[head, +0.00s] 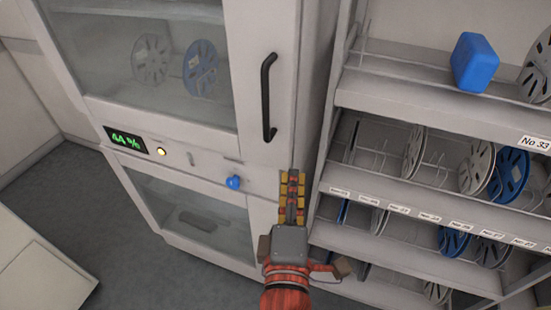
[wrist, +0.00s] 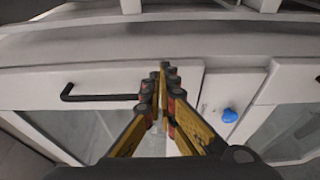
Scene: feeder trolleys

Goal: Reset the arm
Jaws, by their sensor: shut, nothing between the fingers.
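My gripper (head: 291,180) is in the lower middle of the head view, with yellow and dark fingers on a red arm. The fingers are together with nothing between them. In the head view they overlap the cabinet's right edge, next to the shelf rack. In the wrist view my gripper (wrist: 163,66) points toward the cabinet front. I cannot tell how far the tips are from it.
A white cabinet (head: 245,55) has a black handle (head: 268,97), a blue knob (head: 233,182) and a lit display (head: 125,140). A rack (head: 390,97) at right holds several reels and a blue box (head: 474,62). Grey floor (head: 90,200) is clear at left.

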